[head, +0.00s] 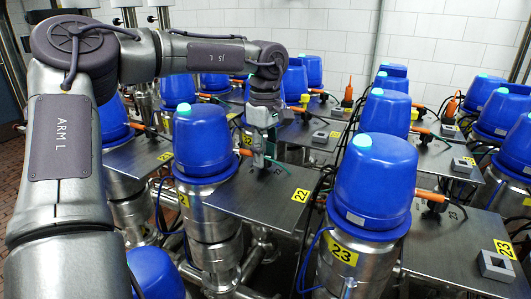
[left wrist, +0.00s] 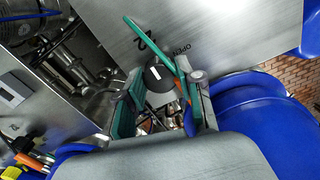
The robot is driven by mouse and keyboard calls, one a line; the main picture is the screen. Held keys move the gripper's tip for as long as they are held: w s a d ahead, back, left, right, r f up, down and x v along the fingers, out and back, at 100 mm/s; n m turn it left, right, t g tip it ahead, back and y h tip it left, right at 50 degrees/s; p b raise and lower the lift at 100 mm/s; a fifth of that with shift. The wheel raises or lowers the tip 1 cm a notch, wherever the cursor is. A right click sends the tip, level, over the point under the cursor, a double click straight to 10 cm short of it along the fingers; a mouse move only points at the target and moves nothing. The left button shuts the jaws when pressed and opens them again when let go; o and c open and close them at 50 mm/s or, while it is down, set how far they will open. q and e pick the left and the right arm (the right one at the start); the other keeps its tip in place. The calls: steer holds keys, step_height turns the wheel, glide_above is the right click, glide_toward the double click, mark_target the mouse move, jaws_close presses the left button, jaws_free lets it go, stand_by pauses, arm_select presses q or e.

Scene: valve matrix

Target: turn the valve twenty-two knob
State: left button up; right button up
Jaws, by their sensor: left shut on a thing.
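The valve twenty-two plate (head: 250,200) is a grey metal sheet with a yellow "22" label (head: 300,195), beside a blue-capped valve (head: 204,140). My left gripper (head: 260,158) reaches down to this plate just right of the blue cap. The plate there reads "22" and "OPEN". My right gripper is in neither view.
Another blue-capped valve (head: 372,180) labelled "23" stands to the right. Several more capped valves and plates fill the rows behind. A small grey square block (head: 319,137) sits on a plate behind.

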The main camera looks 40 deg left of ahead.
arm_select(q)
steer(key=shift+w+a+r, duration=0.1)
steer(key=shift+r, duration=0.1)
steer(key=o, duration=0.9)
steer(key=shift+o, duration=1.2)
steer(key=shift+f, duration=0.1)
step_height(320, 180, up, 12)
